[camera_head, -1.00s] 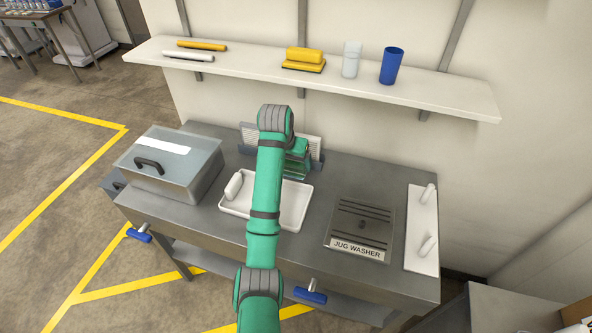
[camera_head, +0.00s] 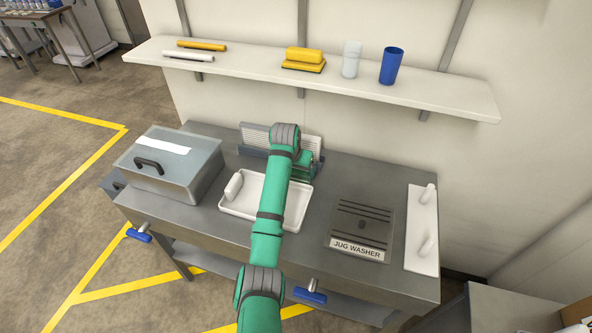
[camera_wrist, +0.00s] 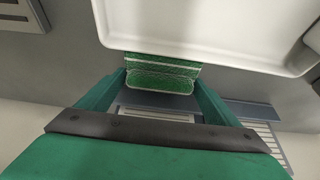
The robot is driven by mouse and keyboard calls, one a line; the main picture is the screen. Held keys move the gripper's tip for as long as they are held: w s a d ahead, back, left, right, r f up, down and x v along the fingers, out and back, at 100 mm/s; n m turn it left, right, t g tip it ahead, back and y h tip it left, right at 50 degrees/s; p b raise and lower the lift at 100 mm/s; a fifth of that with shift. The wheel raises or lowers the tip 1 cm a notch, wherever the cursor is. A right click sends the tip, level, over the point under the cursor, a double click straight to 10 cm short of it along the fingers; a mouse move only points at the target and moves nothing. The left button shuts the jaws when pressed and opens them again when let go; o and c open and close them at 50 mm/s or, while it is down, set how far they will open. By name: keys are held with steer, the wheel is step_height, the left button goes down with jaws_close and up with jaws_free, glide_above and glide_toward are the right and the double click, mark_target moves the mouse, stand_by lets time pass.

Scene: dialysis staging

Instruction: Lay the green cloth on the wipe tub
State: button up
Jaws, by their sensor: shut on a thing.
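My gripper (camera_wrist: 160,82) is shut on the green cloth (camera_wrist: 160,72), which shows between the fingertips in the wrist view as a flat green piece with pale edges. In the head view, my gripper (camera_head: 303,163) is at the rack at the back of the bench, mostly hidden by my arm. The cloth cannot be made out clearly there. No thing is plainly marked as the wipe tub. A grey lidded box (camera_head: 198,172) with a black handle and a white strip on its lid stands at the bench's left end.
A white tray (camera_head: 238,208) with a white roll (camera_head: 233,187) lies in front of the rack (camera_head: 254,138). The jug washer panel (camera_head: 360,228) and a white board with pegs (camera_head: 421,250) lie to the right. A shelf (camera_head: 440,95) overhangs the back.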

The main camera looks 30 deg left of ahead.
steer(key=shift+f, duration=0.1)
steer(key=o, duration=0.8)
steer(key=shift+o, duration=0.2)
